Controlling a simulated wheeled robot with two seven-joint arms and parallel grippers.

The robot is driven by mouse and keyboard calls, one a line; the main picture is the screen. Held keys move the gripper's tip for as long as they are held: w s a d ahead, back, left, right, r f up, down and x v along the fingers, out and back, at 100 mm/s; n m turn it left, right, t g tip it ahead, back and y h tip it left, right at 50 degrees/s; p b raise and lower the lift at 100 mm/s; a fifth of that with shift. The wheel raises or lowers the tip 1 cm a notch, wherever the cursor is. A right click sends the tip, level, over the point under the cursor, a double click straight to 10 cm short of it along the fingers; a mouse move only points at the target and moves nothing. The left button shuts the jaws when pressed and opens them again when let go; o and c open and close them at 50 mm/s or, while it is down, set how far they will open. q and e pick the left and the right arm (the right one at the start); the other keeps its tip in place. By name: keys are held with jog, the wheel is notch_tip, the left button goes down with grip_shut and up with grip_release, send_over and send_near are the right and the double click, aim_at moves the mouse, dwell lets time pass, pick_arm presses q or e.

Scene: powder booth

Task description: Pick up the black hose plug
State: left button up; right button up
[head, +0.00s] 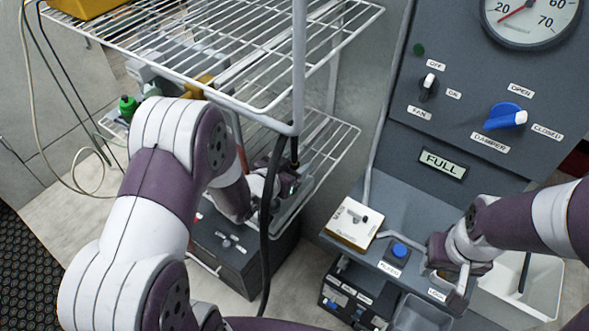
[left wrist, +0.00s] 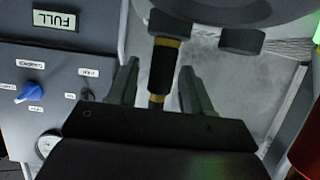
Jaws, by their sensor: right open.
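The black hose plug (left wrist: 163,62), a dark cylinder with brass-coloured bands, shows in the left wrist view between the two fingers of my left gripper (left wrist: 158,72). The fingers stand apart, with a visible gap on the plug's left side; the right finger is close to it. In the head view my left gripper (head: 275,186) is under the wire rack's corner, partly hidden by my own arm. A dark upright piece (head: 294,150), apparently the plug, shows just above it. My right gripper (head: 452,280) is open and empty at the grey shelf's right front edge.
The white wire rack (head: 345,22) and its post crowd my left arm. A black hose (head: 265,235) hangs beside the left gripper. The control panel (head: 470,100), a cream box (head: 354,222) and a blue button (head: 399,249) are to the right. A white bin (head: 545,290) stands beyond.

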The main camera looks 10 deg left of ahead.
pick_arm(q)
grip_shut()
